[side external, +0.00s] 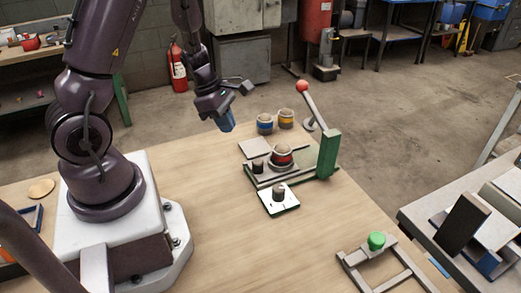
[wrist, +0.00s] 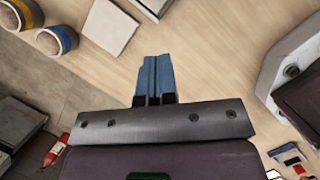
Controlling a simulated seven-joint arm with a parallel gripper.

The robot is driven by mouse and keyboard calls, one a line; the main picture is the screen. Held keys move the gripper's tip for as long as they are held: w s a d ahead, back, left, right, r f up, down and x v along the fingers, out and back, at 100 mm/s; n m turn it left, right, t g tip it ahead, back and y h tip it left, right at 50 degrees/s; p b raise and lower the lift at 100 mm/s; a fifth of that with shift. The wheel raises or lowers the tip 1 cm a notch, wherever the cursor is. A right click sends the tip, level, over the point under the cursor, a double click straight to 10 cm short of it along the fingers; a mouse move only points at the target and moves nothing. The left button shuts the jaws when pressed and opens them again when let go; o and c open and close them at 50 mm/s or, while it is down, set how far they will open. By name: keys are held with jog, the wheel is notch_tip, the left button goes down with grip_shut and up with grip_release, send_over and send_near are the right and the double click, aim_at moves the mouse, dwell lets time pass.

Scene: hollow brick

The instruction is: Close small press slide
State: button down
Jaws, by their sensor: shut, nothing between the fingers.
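The small press stands on the wooden table in the side external view, with a green upright (side external: 328,155) and a lever with a red ball knob (side external: 302,86) raised and leaning back. A round piece with a red band (side external: 281,157) sits on its base. A white plate with a dark knob (side external: 279,198), which looks like the slide, sticks out at the front of the base. My gripper (side external: 226,124) is above the table, left of and behind the press, touching nothing. Its blue fingers are together and empty in the wrist view (wrist: 155,65).
A blue-banded cup (side external: 265,123) and a yellow-banded cup (side external: 286,118) stand behind the press. A flat grey plate (side external: 254,147) lies beside it. A metal frame with a green knob (side external: 376,240) is at the front right. The table left of the press is clear.

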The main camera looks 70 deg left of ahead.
aim_at(266, 161)
jog(key=w+f, duration=0.1)
jog(key=f, duration=0.2)
jog(key=w+f+n, duration=0.1)
jog(key=f, duration=0.1)
jog(key=w+d+f+n, duration=0.1)
jog(key=w+f, duration=0.1)
jog(key=f, duration=0.1)
jog(key=shift+f+t, duration=0.3)
jog(key=shift+f, duration=0.05)
jog(key=w+d, duration=0.1)
jog(key=w, duration=0.2)
jog(key=shift+d+f, duration=0.1)
jog(key=shift+d, duration=0.25)
jog(key=shift+w+d, duration=0.2)
jog(key=shift+w, duration=0.15)
